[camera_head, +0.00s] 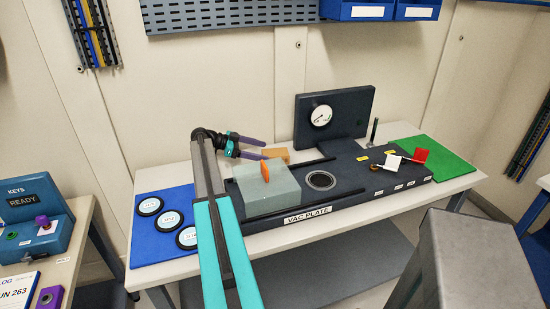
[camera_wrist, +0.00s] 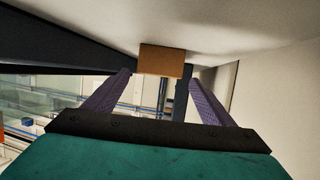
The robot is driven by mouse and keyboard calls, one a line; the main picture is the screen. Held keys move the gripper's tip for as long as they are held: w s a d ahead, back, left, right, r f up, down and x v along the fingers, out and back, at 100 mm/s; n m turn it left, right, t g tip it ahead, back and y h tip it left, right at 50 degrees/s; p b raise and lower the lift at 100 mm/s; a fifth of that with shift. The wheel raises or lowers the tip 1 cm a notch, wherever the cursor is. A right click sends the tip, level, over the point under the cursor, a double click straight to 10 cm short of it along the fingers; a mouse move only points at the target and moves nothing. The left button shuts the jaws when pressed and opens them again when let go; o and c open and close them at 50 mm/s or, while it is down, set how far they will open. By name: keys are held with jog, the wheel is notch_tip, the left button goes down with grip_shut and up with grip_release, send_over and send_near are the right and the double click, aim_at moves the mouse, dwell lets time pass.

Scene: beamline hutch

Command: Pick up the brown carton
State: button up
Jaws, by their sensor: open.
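The brown carton (camera_head: 276,154) sits at the back of the white table, behind the grey-green block. Its lower part is hidden by that block in the head view. In the wrist view the carton (camera_wrist: 161,60) is centred just beyond the fingertips. My gripper (camera_head: 265,149) has purple fingers and points right toward the carton. In the wrist view my gripper (camera_wrist: 160,78) is open, one finger to each side of the carton's line. No grip on the carton shows, and I cannot tell whether the fingertips are beside it.
The grey-green block (camera_head: 266,194) with an orange handle (camera_head: 266,171) stands close in front of the carton. A dark panel with a gauge (camera_head: 321,115) rises to the right. The vacuum plate (camera_head: 340,202) fills the table's middle. A blue mat (camera_head: 148,247) with round discs lies left.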

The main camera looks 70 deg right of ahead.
aim_at(271, 153)
jog(key=shift+s, duration=0.1)
jog(key=shift+s+d+f+p, duration=0.1)
jog(key=shift+s+d+p, duration=0.1)
jog(key=shift+s+p, duration=0.3)
jog(key=shift+p+x, duration=0.75)
jog(key=shift+x, duration=1.2)
jog(key=shift+f, duration=0.2)
jog(key=shift+c, duration=0.4)
jog(key=c, duration=1.3)
jog(key=shift+r, duration=0.2)
jog(key=shift+r+b, duration=1.5)
jog(key=shift+r, duration=3.4)
